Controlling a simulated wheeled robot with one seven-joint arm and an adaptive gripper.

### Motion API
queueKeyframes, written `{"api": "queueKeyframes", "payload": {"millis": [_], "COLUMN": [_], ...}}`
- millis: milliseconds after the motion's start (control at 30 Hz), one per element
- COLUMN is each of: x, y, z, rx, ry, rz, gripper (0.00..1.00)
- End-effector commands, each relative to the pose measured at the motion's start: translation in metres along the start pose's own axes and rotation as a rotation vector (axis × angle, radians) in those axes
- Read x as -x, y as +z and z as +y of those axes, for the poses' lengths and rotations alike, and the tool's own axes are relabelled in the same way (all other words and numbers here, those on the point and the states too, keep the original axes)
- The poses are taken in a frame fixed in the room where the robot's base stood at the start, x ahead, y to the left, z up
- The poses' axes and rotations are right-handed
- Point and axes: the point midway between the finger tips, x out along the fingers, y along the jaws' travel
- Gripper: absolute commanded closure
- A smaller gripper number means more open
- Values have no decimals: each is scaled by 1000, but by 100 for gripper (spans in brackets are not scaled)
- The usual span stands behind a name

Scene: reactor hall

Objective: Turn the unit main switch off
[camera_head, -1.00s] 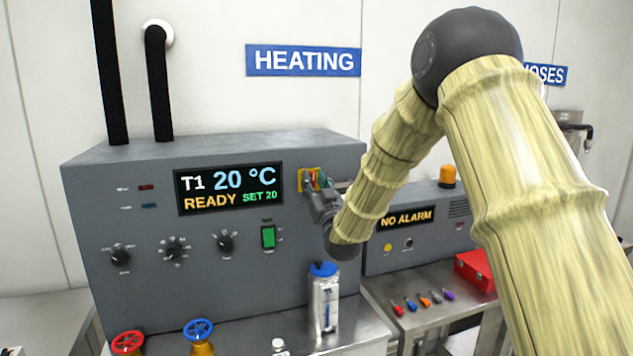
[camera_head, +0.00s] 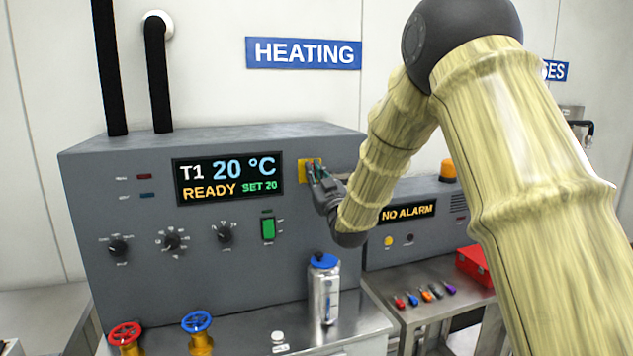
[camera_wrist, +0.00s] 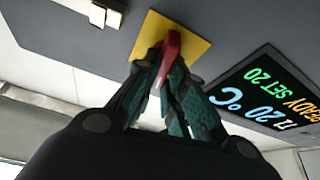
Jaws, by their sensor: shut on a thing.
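The main switch is a red handle (camera_wrist: 171,52) on a square yellow plate (camera_wrist: 196,46), seen close up in the wrist view. In the head view the yellow plate (camera_head: 304,171) is at the upper right of the grey heating unit's front, right of the display. My gripper (camera_head: 315,172) is at the plate and hides most of the handle there. In the wrist view my gripper's (camera_wrist: 166,72) two dark green fingers are shut on the red handle from both sides. The handle's exact angle is hard to tell.
The unit's display (camera_head: 228,181) reads T1 20 °C, READY, SET 20. Below are black knobs (camera_head: 172,241) and a green rocker switch (camera_head: 268,229). A blue-capped bottle (camera_head: 323,292) stands under my wrist. An alarm box (camera_head: 408,211) reading NO ALARM is at the right.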

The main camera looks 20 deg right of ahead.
Motion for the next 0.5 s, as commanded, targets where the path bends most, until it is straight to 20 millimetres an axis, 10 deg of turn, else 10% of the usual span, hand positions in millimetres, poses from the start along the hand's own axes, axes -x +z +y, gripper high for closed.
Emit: {"api": "queueKeyframes", "payload": {"millis": [500], "x": [2], "y": [4], "z": [-4], "rx": [451], "ry": [-185], "rz": [4], "gripper": [100]}}
